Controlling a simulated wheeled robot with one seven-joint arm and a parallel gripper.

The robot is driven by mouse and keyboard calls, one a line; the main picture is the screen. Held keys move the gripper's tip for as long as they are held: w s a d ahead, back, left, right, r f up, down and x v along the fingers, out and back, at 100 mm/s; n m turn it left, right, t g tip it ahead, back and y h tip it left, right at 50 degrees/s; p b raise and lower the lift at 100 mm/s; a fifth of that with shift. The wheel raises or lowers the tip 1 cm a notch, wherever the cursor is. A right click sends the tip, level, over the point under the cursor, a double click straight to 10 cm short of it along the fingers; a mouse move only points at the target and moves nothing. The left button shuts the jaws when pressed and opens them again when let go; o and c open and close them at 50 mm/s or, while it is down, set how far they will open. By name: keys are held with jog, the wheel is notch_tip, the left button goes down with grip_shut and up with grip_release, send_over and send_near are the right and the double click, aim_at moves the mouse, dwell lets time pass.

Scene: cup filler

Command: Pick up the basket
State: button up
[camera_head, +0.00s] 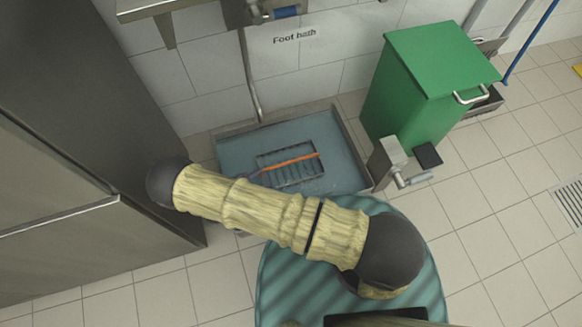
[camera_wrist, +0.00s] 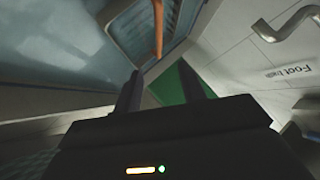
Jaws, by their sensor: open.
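The basket (camera_head: 292,168) is a dark slatted or wire frame with an orange bar across it. It sits in the water of the shallow foot bath (camera_head: 235,150), left of the green bin. My arm crosses the head view just in front of the bath. My gripper (camera_wrist: 162,88) shows in the wrist view as two dark, separated fingers, with nothing between them. The orange bar (camera_wrist: 158,28) shows beyond the fingertips, apart from them. I cannot make out the gripper clearly in the head view.
A green bin (camera_head: 425,75) stands right of the bath, with a small metal pedal or valve fitting (camera_head: 395,160) in front of it. A tall grey cabinet (camera_head: 80,130) stands at the left. A pipe (camera_head: 250,85) runs down the wall behind.

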jog(key=b, duration=0.6)
send_near(288, 163)
jog(key=x, duration=0.5)
jog(key=shift+w+f, duration=0.1)
jog(key=shift+f, duration=0.15)
jog(key=shift+w+d, duration=0.25)
jog(key=shift+w, duration=0.05)
jog(key=shift+w+d+f+b, duration=0.2)
jog(key=shift+d+f+b, duration=0.05)
jog(key=shift+f+b, duration=0.15)
jog(key=b+x, duration=0.3)
jog(key=x, duration=0.1)
jog(key=shift+d, duration=0.1)
